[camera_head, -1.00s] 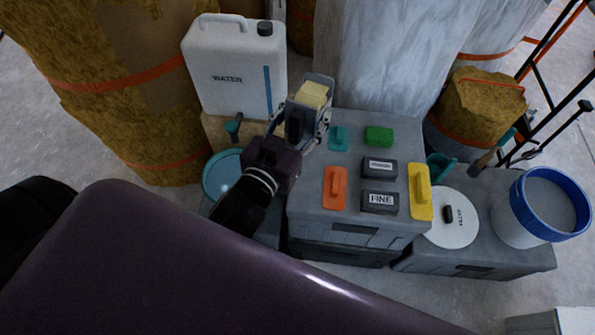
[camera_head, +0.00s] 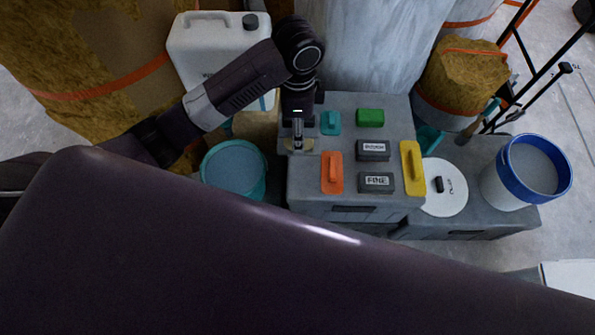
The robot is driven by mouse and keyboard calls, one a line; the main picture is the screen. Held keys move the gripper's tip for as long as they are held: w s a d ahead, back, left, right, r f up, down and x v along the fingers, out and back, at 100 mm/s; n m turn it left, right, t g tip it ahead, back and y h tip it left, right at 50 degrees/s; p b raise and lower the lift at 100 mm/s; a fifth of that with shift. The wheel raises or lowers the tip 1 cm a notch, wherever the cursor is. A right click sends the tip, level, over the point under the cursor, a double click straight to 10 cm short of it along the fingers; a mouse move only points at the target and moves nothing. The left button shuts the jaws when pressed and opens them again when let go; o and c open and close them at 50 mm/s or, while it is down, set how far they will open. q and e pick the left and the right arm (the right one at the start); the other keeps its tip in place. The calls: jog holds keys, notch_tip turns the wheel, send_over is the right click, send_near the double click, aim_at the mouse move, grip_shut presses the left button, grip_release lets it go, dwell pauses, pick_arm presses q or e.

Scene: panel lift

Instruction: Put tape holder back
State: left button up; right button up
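My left gripper (camera_head: 298,140) points down over the left edge of the grey case's top (camera_head: 345,143). The tape holder (camera_head: 302,145) shows only as a small pale tan patch at its fingertips, at or just above the case top. The gripper is seen edge-on and appears shut on it. Most of the holder is hidden by the fingers, and I cannot tell whether it touches the case. My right gripper is out of view.
On the case are a teal tool (camera_head: 330,123), a green block (camera_head: 370,117), an orange float (camera_head: 332,172), dark blocks and a yellow float (camera_head: 412,168). A teal bucket (camera_head: 234,170) stands left, a water jug (camera_head: 215,45) behind. A blue-rimmed bucket (camera_head: 533,170) stands right.

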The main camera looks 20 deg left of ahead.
pick_arm(q)
notch_tip(320, 180, down, 20)
jog(key=shift+s+a+r+b, duration=0.1)
jog(key=shift+s+r+b, duration=0.1)
jog(key=shift+b, duration=0.1)
jog(key=o, duration=1.2)
jog(key=shift+w, duration=0.1)
notch_tip(320, 180, up, 12)
jog(key=shift+r+p, duration=0.1)
jog(key=shift+p, duration=0.2)
